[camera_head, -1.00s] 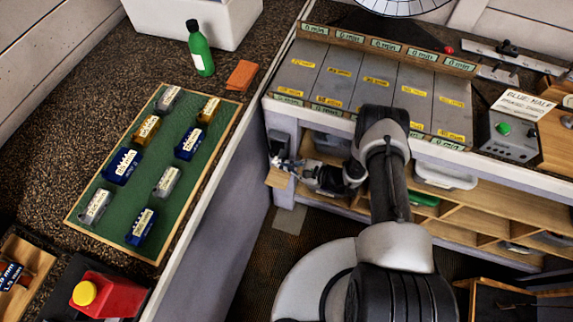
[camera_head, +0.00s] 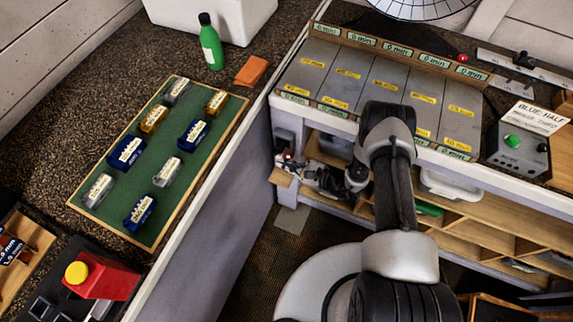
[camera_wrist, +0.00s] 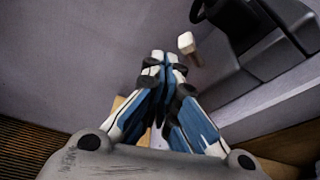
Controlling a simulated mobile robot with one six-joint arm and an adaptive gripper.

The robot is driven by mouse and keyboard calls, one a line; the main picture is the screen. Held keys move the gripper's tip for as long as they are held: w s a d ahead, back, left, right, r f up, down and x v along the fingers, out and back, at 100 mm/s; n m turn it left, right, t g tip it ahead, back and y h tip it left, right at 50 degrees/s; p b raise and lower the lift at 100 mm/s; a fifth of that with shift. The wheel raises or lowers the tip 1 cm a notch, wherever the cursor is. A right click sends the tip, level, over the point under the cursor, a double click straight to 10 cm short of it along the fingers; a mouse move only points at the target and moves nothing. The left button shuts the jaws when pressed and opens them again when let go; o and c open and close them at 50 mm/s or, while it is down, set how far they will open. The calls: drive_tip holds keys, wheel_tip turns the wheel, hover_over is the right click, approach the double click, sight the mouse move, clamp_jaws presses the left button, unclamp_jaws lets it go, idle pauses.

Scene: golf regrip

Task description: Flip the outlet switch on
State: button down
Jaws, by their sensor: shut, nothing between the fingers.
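A dark grey box that looks like the outlet (camera_head: 284,138) is fixed to the end panel below the counter in the head view. The wrist view shows dark grey housings (camera_wrist: 235,65) at upper right, probably the same unit. A small pale block (camera_wrist: 187,43) sticks out beside them; I cannot tell if it is the switch. My gripper (camera_wrist: 165,58) is shut and empty, its tips just left of and below the pale block, seemingly apart from it. In the head view my gripper (camera_head: 285,164) is just below the grey box, small and partly unclear. The switch position is not readable.
A wooden ledge (camera_head: 284,178) lies just under my gripper. Wooden shelves (camera_head: 465,210) with bins stand to the right below the counter. The counter edge runs above. A green board (camera_head: 180,185) with several small boxes is on the left counter.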

drive_tip(key=shift+s+a+r+p, duration=0.15)
drive_tip(key=shift+s+p, duration=0.1)
drive_tip(key=shift+s, duration=0.1)
drive_tip(key=shift+s+a+r+p, duration=0.1)
drive_tip(key=shift+s+r+p, duration=0.05)
drive_tip(key=shift+s+p, duration=0.15)
